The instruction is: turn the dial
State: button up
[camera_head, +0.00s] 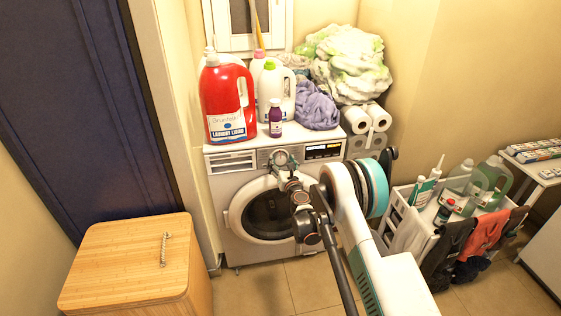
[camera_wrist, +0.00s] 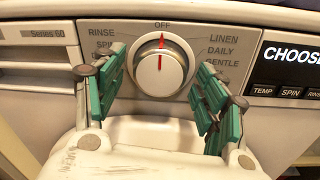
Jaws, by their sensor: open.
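The dial (camera_wrist: 172,77) is a round silver knob on the washer's front panel. Its red pointer stands straight up at the word OFF. Labels RINSE and SPIN lie to its left, and LINEN, DAILY and GENTLE to its right. In the head view the dial (camera_head: 280,157) shows just above the washer door, partly behind my arm. My gripper (camera_wrist: 160,66) is open, one green-padded finger on each side of the dial, with gaps to it. In the head view my gripper (camera_head: 286,174) is at the panel. Whether the fingertips reach around the dial's depth is hard to tell.
The washer (camera_head: 235,185) holds a red detergent jug (camera_head: 227,95), white bottles and a purple bottle (camera_head: 275,118) on top. A display panel (camera_wrist: 290,70) is right of the dial, a drawer (camera_wrist: 35,50) left. A wooden cabinet (camera_head: 130,262) stands front left, a white bottle rack (camera_head: 402,212) right.

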jog(key=c, duration=1.1)
jog(key=shift+m, duration=0.3)
jog(key=m, duration=1)
jog(key=shift+s+f+t, duration=0.1)
jog(key=shift+t, duration=0.2)
jog(key=shift+m, duration=1.9)
jog(key=o, duration=1.1)
